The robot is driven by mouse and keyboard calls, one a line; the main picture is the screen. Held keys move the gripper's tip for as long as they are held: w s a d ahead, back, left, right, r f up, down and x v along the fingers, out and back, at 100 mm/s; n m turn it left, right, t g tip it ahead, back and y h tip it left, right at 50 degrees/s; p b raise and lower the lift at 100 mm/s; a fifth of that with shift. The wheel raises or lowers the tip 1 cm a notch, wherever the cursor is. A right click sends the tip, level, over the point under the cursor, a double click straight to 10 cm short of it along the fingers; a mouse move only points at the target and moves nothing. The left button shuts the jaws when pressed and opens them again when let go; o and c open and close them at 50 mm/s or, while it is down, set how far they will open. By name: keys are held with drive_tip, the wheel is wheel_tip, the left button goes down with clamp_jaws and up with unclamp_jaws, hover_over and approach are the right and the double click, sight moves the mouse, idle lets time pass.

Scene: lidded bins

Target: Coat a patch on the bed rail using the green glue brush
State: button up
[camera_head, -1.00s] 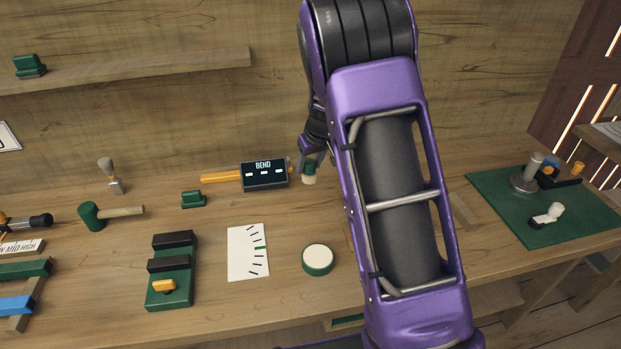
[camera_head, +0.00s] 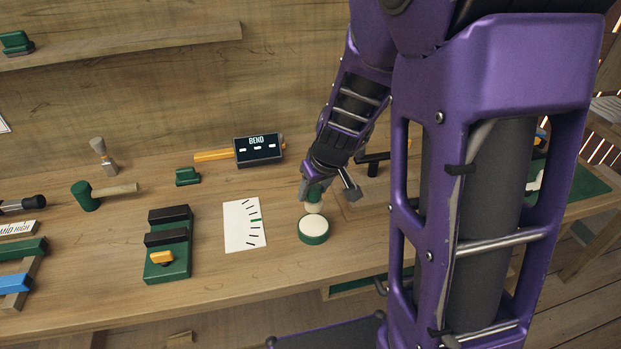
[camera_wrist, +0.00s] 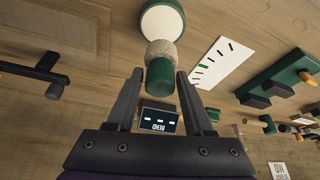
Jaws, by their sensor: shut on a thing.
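The green glue brush (camera_head: 314,193) has a green handle and a pale bristle end. My gripper (camera_head: 315,186) is shut on its handle, with the bristles pointing down. In the wrist view the brush (camera_wrist: 160,73) shows between the fingers of my gripper (camera_wrist: 160,77). A round green pot with a cream top (camera_head: 314,232) stands right by the bristles, and it also shows in the wrist view (camera_wrist: 162,22). I cannot tell whether bristles and pot touch. I cannot tell for sure which piece is the bed rail; a pale wooden piece lies right of the gripper, partly behind my arm.
A white marked card (camera_head: 240,228) lies left of the pot. A green block with black bars (camera_head: 170,262) is farther left. The BEND display box (camera_head: 258,150) stands behind. A black T-shaped piece (camera_head: 373,160) is right of my gripper. My arm hides much of the right side.

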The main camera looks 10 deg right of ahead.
sight(316, 202)
drive_tip(key=shift+f+b, duration=2.2)
drive_tip(key=shift+f, duration=0.75)
drive_tip(key=shift+w, duration=0.1)
drive_tip(key=shift+f+b, duration=0.6)
drive_tip(key=shift+b, duration=0.15)
drive_tip(key=shift+r, duration=0.15)
drive_tip(key=shift+r+p, duration=2.75)
drive_tip(key=shift+r, duration=0.65)
